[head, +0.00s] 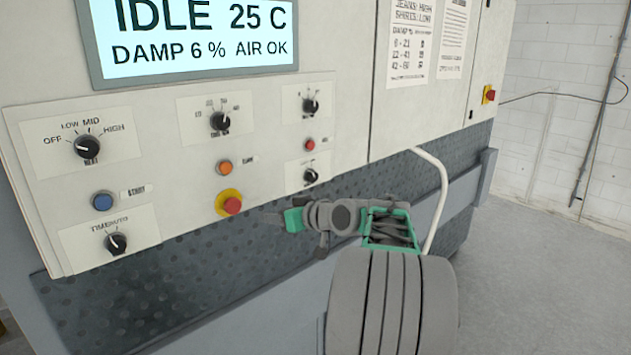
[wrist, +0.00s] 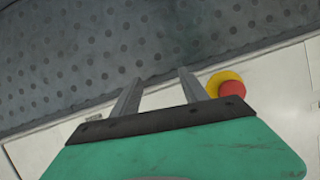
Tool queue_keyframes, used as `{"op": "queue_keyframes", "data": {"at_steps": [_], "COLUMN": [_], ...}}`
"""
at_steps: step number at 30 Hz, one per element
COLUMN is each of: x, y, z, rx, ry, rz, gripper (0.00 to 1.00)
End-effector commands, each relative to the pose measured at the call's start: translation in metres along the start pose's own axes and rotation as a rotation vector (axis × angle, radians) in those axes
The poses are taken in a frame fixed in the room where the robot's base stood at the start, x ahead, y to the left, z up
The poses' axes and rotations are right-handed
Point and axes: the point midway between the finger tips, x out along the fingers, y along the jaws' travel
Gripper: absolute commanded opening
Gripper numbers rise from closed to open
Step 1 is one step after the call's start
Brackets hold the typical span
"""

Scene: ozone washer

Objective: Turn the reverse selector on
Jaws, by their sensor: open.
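The control panel (head: 258,125) carries several black knobs, and none has a label that I can read as reverse. On its right side are a lower black selector (head: 311,176) and an upper black knob (head: 310,106), both with labels too small to read. My gripper (head: 272,213) is in front of the dark dimpled plate, below the lower selector and right of the red emergency button (head: 232,205). In the wrist view my gripper (wrist: 158,88) shows two grey fingers apart with nothing between them. The emergency button's red cap (wrist: 232,90) shows beside the right finger; no selector shows there.
An orange button (head: 225,167) and a small red button (head: 310,145) sit near the knobs. A blue start button (head: 103,201) and timer knob (head: 115,243) are at left. The display (head: 195,40) reads IDLE. A pale curved pipe (head: 440,190) stands right of my arm.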

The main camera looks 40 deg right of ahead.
Motion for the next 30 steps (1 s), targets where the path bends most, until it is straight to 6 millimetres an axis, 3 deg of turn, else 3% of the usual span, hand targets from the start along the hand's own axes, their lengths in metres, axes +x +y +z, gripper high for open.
{"op": "queue_keyframes", "data": {"at_steps": [1,3,6,10,21,30], "x": [-0.019,-0.049,-0.080,-0.084,-0.025,-0.017], "y": [0.050,0.094,0.129,0.137,0.140,0.141], "z": [-0.009,-0.023,-0.033,-0.041,-0.064,-0.063], "rx": [0.017,0.018,0.014,0.012,0.012,0.013], "ry": [0.096,0.222,0.333,0.370,0.367,0.366], "rz": [0.025,0.041,0.056,0.056,0.057,0.059], "gripper": [0.52,0.52,0.52,0.52,0.52,0.52]}}
